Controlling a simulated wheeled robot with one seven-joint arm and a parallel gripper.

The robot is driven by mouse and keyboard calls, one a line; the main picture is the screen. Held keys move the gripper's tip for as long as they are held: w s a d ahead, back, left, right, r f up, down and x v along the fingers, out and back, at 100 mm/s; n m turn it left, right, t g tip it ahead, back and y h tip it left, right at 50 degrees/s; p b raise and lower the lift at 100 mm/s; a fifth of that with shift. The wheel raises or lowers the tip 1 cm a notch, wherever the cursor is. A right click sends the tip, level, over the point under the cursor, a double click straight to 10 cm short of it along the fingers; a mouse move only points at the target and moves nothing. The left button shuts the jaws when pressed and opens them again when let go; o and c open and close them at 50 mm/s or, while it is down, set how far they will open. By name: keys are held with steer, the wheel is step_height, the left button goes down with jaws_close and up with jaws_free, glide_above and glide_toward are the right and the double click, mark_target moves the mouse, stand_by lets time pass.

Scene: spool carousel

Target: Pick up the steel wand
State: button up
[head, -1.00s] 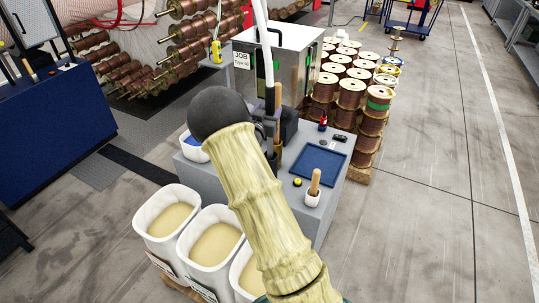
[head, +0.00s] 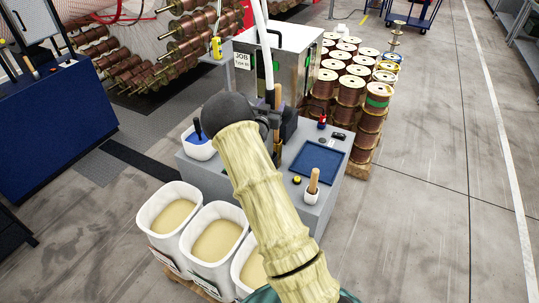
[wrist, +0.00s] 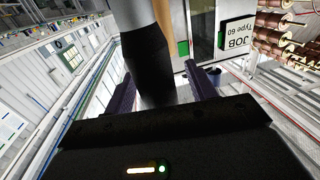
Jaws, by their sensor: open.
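The steel wand (head: 260,28) is a long pale pole standing nearly upright at the metal cabinet, running out of the top of the head view. In the wrist view its grey shaft (wrist: 132,14) ends in a thick black grip (wrist: 146,62). My gripper (wrist: 159,72) is open, with one dark finger on each side of the black grip. The grip's lower end is hidden behind the gripper body. In the head view my gripper (head: 274,124) is partly covered by my arm. A brown wooden rod (wrist: 164,14) stands close beside the wand.
The metal cabinet (head: 290,45) with a JOB sign stands behind. A blue tray (head: 318,160), a small cup (head: 311,196) with a wooden handle and a white tub (head: 198,150) are on the grey bench. White bins (head: 168,235) stand in front; copper spools (head: 350,90) are stacked at right.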

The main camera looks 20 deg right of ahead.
steer(key=shift+c, duration=0.3)
jaws_close()
steer(key=shift+w+r, duration=0.1)
steer(key=shift+r, duration=0.1)
